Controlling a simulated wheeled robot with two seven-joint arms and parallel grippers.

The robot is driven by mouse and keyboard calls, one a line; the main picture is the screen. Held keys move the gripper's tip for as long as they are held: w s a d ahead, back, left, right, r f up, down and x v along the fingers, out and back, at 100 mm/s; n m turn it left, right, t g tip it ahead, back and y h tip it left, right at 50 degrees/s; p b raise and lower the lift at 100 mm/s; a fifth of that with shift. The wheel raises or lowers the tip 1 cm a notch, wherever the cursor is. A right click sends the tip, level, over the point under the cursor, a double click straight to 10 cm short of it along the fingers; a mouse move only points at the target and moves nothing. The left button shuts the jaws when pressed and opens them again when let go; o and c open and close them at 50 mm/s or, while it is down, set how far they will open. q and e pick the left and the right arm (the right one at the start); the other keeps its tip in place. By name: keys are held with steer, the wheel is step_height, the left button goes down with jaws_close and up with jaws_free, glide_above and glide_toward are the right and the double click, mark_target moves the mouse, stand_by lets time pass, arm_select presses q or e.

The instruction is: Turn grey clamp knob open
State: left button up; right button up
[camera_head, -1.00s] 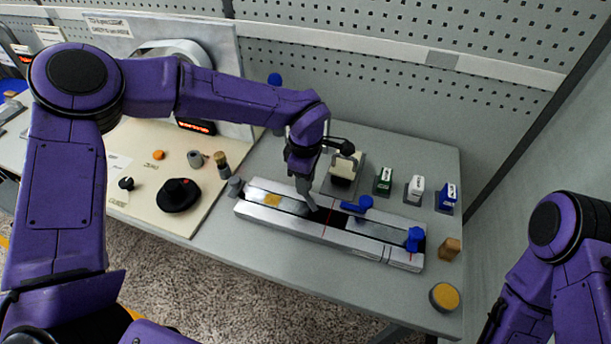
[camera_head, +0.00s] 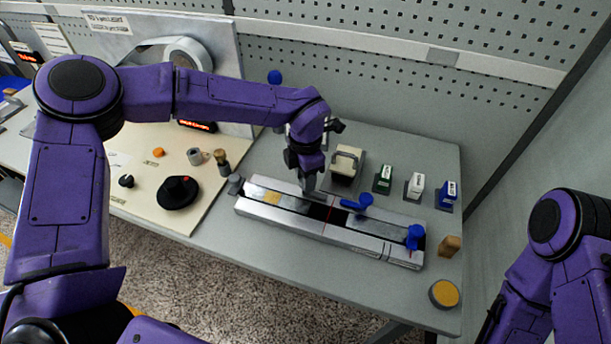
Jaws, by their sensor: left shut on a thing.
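The silver clamp fixture (camera_head: 385,252) lies along the front of the grey table, with a dark channel and blue levers. My left gripper (camera_head: 309,187) points down at the rear middle of the fixture. It is shut on a small grey part there, apparently the grey clamp knob, mostly hidden by the fingers. One blue lever (camera_head: 358,203) lies just right of the gripper. Another blue knob (camera_head: 414,236) stands at the fixture's right end. My right arm shows at the lower right; its gripper is out of view.
A cream block (camera_head: 346,163) stands close behind the gripper. Green (camera_head: 383,180), white (camera_head: 415,187) and blue (camera_head: 447,195) labelled blocks stand to its right. A yellow-topped disc (camera_head: 445,294) sits at the front right.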

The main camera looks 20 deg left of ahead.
stand_by(0.4)
arm_select(q)
steer(key=o, duration=1)
steer(key=shift+o, duration=0.2)
step_height(320, 180, up, 10)
steer(key=b, duration=0.2)
steer(key=shift+r, duration=0.25)
